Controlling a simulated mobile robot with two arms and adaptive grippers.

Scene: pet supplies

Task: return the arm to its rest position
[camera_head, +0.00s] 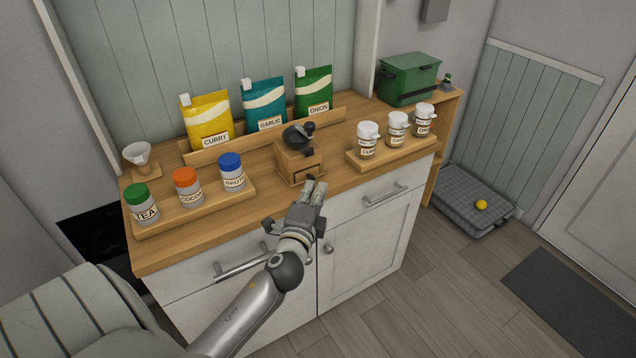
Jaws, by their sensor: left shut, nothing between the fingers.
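My left arm comes in from the lower left of the head view. My left gripper (314,190) is shut and empty, in front of the counter's front edge and just below the wooden coffee grinder (299,162). I cannot tell whether the fingertips touch the grinder's small drawer front or stay apart from it. My right gripper is not in view.
The wooden counter (240,218) holds tea, cocoa and broth jars (187,188), seasoning pouches (264,105), spice jars (397,130) and a green box (409,79). Handles (243,262) stick out below. Open floor (452,285) lies right, near a grey pet bed (462,200).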

